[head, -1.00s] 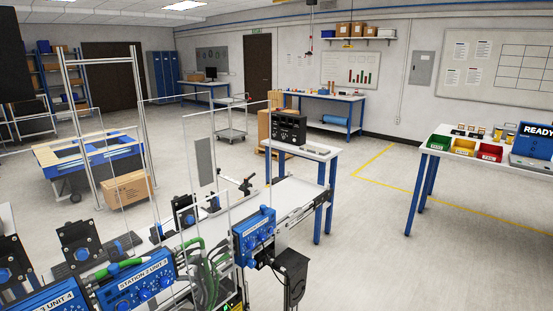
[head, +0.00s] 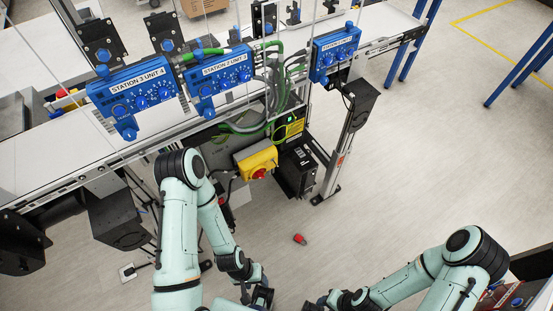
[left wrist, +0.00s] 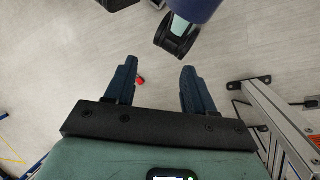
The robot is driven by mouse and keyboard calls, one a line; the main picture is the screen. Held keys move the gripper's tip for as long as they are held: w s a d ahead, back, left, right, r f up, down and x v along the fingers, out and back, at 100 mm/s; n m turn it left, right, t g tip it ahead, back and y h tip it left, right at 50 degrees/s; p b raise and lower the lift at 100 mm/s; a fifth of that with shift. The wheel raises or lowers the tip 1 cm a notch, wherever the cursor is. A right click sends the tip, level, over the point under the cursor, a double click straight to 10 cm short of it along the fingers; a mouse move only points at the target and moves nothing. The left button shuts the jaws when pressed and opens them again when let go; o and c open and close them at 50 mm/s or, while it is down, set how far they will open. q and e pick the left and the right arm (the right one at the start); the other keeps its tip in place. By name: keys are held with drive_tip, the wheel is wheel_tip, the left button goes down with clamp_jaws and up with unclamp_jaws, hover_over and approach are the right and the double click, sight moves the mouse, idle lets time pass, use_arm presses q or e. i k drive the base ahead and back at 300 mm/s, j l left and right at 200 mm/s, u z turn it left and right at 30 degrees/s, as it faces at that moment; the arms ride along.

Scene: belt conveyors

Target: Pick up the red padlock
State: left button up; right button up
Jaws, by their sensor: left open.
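The red padlock (head: 299,239) lies on the grey floor in front of the conveyor, near the lower middle of the head view. In the left wrist view the padlock (left wrist: 141,80) is a small red spot just right of the left-hand finger. My left gripper (left wrist: 158,68) is open and empty, its two dark blue fingers spread well above the floor. In the head view the left gripper (head: 258,297) is at the bottom edge, left of and nearer than the padlock. My right gripper (head: 318,303) is partly cut off at the bottom edge; its jaws cannot be made out.
The conveyor (head: 52,153) with blue station units (head: 220,75) crosses the upper left. Under it are a yellow box with a red button (head: 257,163) and a black box (head: 295,172). A support leg (head: 335,170) stands behind the padlock. The floor to the right is open.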

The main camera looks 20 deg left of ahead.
sight(298, 237)
drive_tip(key=i+l+u, duration=0.2)
drive_tip(key=u, duration=0.2)
drive_tip(key=i+l+u, duration=0.5)
drive_tip(key=l+u, duration=0.25)
drive_tip(key=i+l+u, duration=0.1)
drive_tip(key=l+u, duration=0.3)
drive_tip(key=l, duration=0.2)
drive_tip(key=l+u, duration=0.45)
drive_tip(key=l, duration=0.15)
drive_tip(key=k+l+u, duration=0.1)
drive_tip(key=l+u, duration=0.3)
drive_tip(key=l, duration=0.15)
